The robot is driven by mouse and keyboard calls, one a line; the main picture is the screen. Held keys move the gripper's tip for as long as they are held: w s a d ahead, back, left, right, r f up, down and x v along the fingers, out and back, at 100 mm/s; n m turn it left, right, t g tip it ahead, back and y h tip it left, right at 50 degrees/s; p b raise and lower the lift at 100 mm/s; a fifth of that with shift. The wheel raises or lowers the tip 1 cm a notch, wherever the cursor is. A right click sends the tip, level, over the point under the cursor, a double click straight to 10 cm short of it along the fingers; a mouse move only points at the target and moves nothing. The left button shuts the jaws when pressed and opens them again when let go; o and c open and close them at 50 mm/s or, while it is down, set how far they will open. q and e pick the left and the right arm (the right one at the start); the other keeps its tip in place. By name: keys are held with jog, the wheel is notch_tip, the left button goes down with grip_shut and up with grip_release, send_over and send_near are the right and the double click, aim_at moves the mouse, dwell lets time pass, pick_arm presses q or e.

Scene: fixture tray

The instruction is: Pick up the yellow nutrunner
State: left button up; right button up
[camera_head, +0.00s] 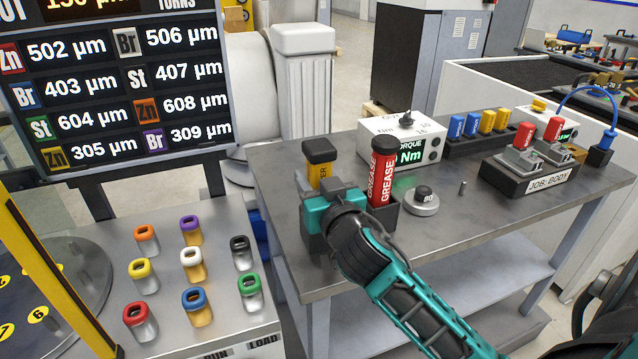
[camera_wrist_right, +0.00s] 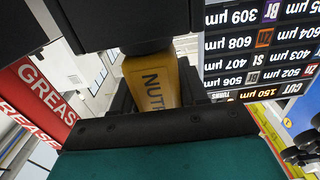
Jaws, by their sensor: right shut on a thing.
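The yellow nutrunner (camera_head: 313,176) stands upright with its black top at the near-left part of the grey workbench. Its yellow, lettered body (camera_wrist_right: 153,82) also shows in the right wrist view, between the dark jaws. My right gripper (camera_head: 328,203) is shut on the nutrunner's body. The gripper hides the lower part of the tool, so I cannot tell whether its bottom still sits in the dark holder (camera_head: 314,243). My left gripper is not in view.
A red grease tube (camera_head: 381,178) stands in a dark holder close to the right of my gripper. The job fixture (camera_head: 525,177) is farther right.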

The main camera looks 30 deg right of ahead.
jog(key=c, duration=0.5)
jog(key=shift+r, duration=0.15)
jog(key=shift+r, duration=0.1)
